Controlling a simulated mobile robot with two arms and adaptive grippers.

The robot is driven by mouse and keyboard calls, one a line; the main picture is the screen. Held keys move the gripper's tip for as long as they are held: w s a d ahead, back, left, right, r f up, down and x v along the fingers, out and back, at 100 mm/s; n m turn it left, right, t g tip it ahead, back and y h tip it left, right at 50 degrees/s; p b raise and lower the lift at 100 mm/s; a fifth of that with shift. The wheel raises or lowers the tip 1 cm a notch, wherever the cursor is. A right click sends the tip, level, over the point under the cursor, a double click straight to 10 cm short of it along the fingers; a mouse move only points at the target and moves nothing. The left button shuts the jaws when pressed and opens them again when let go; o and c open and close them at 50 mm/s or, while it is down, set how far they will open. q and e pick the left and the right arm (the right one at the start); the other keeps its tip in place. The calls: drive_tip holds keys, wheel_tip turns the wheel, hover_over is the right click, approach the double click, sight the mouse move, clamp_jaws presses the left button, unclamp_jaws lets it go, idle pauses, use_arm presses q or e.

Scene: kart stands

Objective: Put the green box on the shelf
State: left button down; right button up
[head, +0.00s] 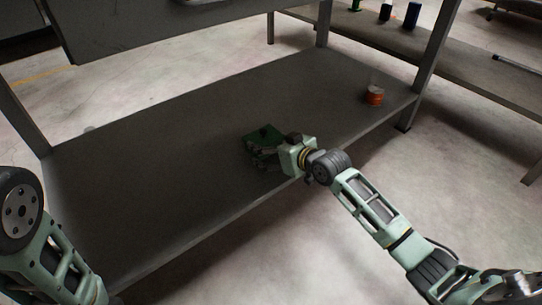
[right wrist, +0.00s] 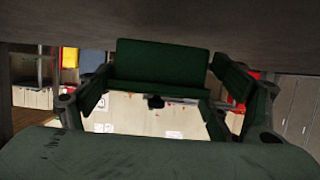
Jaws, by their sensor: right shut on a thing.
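The green box (head: 262,135) is at the lower shelf (head: 150,150) of the metal stand, near the middle of its front half. My right gripper (head: 264,150) reaches in over the shelf's front edge and is shut on the box. In the right wrist view the box (right wrist: 160,62) sits between the two fingers of the gripper (right wrist: 160,84), close to the grey shelf surface along the top of the picture. I cannot tell whether the box touches the shelf. My left arm shows at the lower left of the head view, but its gripper is out of view.
An orange-red round item (head: 374,97) stands near the shelf's right end. The stand's upper level (head: 160,25) overhangs the back, with legs at the corners. Another bench (head: 400,38) at the upper right holds several small items. Most of the lower shelf is bare.

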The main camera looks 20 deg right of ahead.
wheel_tip(320, 180, down, 2)
drive_tip(key=shift+f+b, duration=0.1)
drive_tip(key=shift+b, duration=0.45)
drive_tip(key=shift+f+b, duration=0.35)
drive_tip(key=shift+r, duration=0.1)
drive_tip(key=o, duration=1.1)
